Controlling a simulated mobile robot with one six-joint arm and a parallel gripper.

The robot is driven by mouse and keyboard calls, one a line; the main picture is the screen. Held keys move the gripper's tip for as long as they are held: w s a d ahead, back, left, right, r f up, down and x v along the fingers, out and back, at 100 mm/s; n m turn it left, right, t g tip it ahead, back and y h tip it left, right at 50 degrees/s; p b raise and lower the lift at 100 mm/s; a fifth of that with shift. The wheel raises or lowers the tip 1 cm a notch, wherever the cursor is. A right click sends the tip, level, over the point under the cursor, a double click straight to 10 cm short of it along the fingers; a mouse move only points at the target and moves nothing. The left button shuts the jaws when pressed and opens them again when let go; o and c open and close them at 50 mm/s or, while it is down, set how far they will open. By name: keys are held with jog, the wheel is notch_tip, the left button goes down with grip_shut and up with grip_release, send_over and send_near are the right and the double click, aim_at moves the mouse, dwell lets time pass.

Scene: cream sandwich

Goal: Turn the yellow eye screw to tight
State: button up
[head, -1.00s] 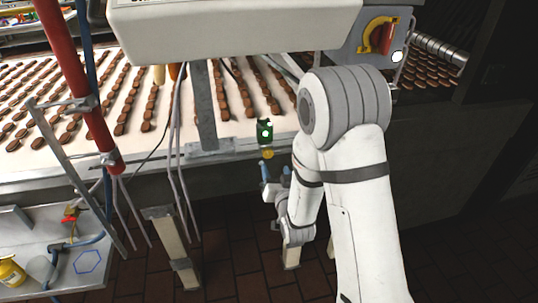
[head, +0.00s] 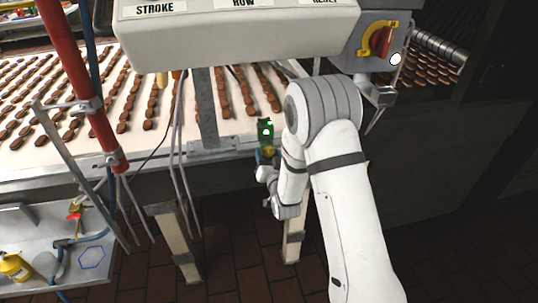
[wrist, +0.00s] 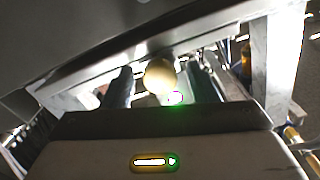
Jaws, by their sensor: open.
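The yellow eye screw (head: 269,151) sits low on a small green block (head: 265,133) at the front edge of the conveyor. In the wrist view, the screw shows as a round, pale yellow end (wrist: 160,76). My gripper (head: 266,159) is at the screw, its blue fingertips partly hidden in the head view. In the wrist view, my gripper (wrist: 161,84) is open, with one dark finger on each side of the screw. A gap shows beside the screw, and I cannot tell whether either finger touches it.
The conveyor (head: 160,125) carries rows of brown cookies behind the screw. A pale control box (head: 235,35) overhangs above. A red and yellow rotary switch (head: 381,40) is at upper right.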

jog(key=shift+c, duration=0.3)
jog(key=c, duration=0.9)
